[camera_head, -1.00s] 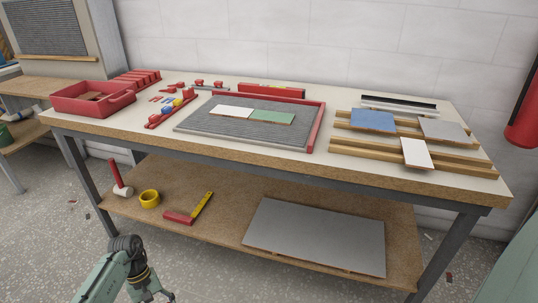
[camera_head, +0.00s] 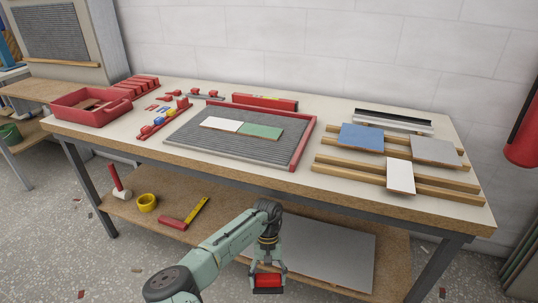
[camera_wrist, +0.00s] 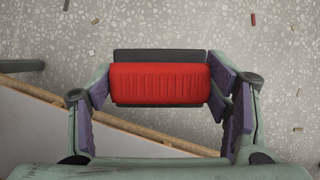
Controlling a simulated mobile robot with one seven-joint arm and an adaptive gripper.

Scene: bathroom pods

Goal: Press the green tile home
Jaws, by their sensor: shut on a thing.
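The green tile (camera_head: 261,131) lies on the grey ribbed bed (camera_head: 205,145) on the bench, beside a white tile (camera_head: 221,124). Whether it lies flush I cannot tell. My gripper (camera_head: 268,276) is low in front of the bench, below the bench top and well away from the green tile. It is shut on a red-handled block with a dark base (camera_wrist: 160,84), gripped across its two ends. In the wrist view the purple finger pads sit at either side of the red handle, over the speckled floor.
Red rails (camera_head: 303,143) border the bed at back and right. Blue (camera_head: 362,137), grey (camera_head: 434,151) and white (camera_head: 400,176) tiles rest on wooden slats at right. A red tray (camera_head: 91,106) stands at left. The bench's front edge (camera_head: 270,178) lies between my gripper and the bed.

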